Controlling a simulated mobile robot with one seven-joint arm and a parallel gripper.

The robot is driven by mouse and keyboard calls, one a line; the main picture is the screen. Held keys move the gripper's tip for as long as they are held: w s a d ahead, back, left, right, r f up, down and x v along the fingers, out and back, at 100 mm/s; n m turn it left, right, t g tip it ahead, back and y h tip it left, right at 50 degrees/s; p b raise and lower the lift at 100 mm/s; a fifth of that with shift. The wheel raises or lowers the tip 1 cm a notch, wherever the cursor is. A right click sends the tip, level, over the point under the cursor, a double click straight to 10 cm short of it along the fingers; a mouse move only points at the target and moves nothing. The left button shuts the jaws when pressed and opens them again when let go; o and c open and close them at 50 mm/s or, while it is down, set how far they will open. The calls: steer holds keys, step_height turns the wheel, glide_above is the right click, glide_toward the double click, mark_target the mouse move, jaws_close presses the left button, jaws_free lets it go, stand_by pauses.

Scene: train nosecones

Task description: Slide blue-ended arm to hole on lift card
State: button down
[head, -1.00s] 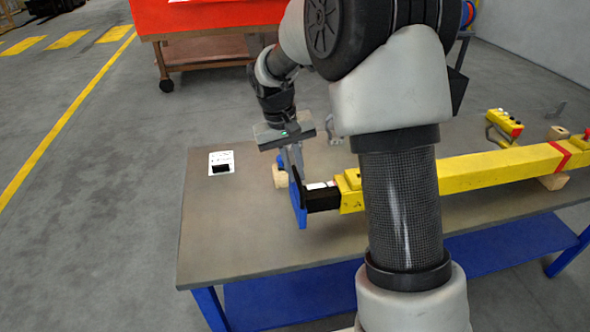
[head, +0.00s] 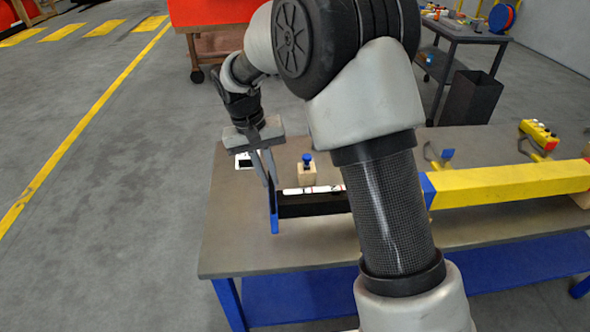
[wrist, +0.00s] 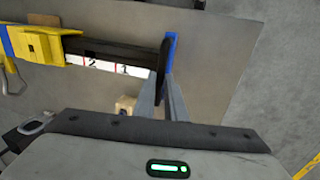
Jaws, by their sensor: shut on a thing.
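The blue-ended arm is a black bar (head: 312,206) with a white marked strip along it and a blue plate (head: 274,212) at its left end. It sticks out leftward from the yellow beam (head: 510,184). In the wrist view the bar (wrist: 120,53), the blue plate (wrist: 169,52) and strip marks, including a 2, show. My gripper (head: 271,184) is shut on the plate end; its fingers reach the plate in the wrist view (wrist: 164,82). A white card (head: 243,161) lies on the table behind my gripper, partly hidden.
A wooden block with a blue knob (head: 307,168) stands just behind the bar. The grey table (head: 235,250) is clear at its front left. My arm hides part of the bar and beam.

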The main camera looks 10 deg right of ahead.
steer(key=shift+a, duration=1.7)
steer(key=c, duration=1.8)
jaws_free()
steer(key=shift+d, duration=0.1)
steer(key=a+r, duration=0.1)
steer(key=r, duration=0.4)
steer(key=a+r+p, duration=0.1)
steer(key=r, duration=0.5)
steer(key=a+r+p, duration=0.1)
steer(key=r, duration=0.5)
steer(key=shift+a+r, duration=0.1)
steer(key=shift+a, duration=0.1)
